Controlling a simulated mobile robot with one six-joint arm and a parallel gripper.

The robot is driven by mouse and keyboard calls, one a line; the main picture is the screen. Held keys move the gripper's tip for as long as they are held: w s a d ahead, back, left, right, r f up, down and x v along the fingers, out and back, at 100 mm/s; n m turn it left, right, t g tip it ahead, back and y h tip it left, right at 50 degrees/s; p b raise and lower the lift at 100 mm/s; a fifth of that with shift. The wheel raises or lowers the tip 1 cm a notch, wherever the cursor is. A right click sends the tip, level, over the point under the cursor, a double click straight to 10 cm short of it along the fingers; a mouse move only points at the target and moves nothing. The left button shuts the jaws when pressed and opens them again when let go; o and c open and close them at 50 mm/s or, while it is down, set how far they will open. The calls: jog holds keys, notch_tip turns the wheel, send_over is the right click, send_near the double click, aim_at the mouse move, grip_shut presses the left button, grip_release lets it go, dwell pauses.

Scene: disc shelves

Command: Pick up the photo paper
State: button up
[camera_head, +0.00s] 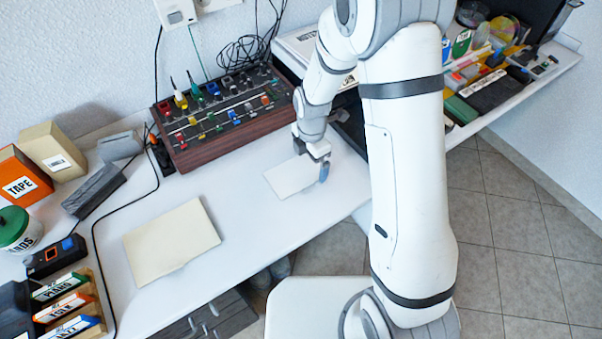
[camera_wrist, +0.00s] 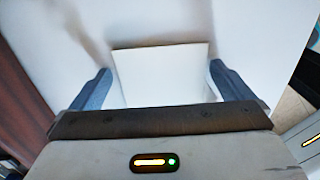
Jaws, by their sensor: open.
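A thin white sheet, which looks like the photo paper (camera_head: 287,180), lies flat on the white table near its front edge. My gripper (camera_head: 316,166) is low over the right part of this sheet in the head view. In the wrist view the sheet (camera_wrist: 160,73) lies between the two blue-grey fingers of my gripper (camera_wrist: 160,80). The fingers are spread apart with nothing held between them. Whether the fingertips touch the table cannot be told. The near end of the sheet is hidden behind the gripper body in the wrist view.
A cream folder or pad (camera_head: 170,242) lies left on the table. A wood-sided control box (camera_head: 224,118) with coloured plugs stands behind the sheet. A white-topped device (camera_head: 300,46) stands at the back. Black cables run along the left. The table around the sheet is clear.

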jog(key=c, duration=0.7)
